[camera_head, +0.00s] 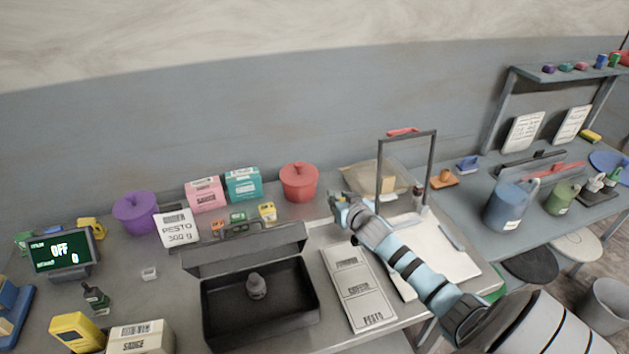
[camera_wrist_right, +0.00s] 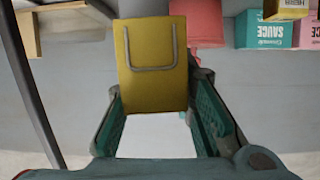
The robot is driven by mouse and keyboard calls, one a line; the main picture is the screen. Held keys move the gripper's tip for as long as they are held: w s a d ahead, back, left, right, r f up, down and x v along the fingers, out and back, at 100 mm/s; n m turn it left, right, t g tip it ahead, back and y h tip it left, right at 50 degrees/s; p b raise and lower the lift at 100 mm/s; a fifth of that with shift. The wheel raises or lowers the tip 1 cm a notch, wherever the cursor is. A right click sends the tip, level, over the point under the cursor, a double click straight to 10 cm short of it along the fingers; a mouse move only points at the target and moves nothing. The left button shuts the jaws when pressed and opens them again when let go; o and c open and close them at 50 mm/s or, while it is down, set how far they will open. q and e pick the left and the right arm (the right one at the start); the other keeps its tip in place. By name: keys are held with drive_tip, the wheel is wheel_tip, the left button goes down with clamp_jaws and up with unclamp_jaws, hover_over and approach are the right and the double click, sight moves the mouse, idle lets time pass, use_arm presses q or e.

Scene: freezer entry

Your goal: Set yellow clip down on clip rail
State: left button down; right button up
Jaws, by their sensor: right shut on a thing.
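My right gripper (camera_head: 339,201) hangs over the back of the counter, between the red pot and the upright dark frame. The right wrist view shows the gripper (camera_wrist_right: 165,125) shut on the yellow clip (camera_wrist_right: 152,85), a flat yellow piece with a grey wire loop on its face. The clip is held up between the two teal finger pads. In the head view the clip is mostly hidden by the gripper. I cannot clearly make out the clip rail. My left gripper is not in view.
A red pot (camera_head: 299,181), teal box (camera_head: 243,184) and pink box (camera_head: 205,194) stand along the back. An upright dark frame (camera_head: 435,165) rises right of the gripper. An open dark case (camera_head: 212,322) and a label board (camera_head: 357,288) lie in front.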

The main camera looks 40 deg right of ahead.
drive_tip(key=w+a+r+n+y, duration=0.1)
drive_tip(key=w+a+r, duration=0.1)
drive_tip(key=w+a, duration=0.2)
drive_tip(key=shift+w+a+r, duration=0.15)
drive_tip(key=shift+w+r, duration=0.1)
drive_tip(key=shift+w, duration=0.6)
drive_tip(key=shift+m, duration=0.3)
wheel_tip(320, 180, down, 5)
drive_tip(key=b, duration=0.3)
drive_tip(key=shift+s, duration=0.1)
drive_tip(key=shift+r, duration=0.1)
drive_tip(key=shift+p, duration=0.65)
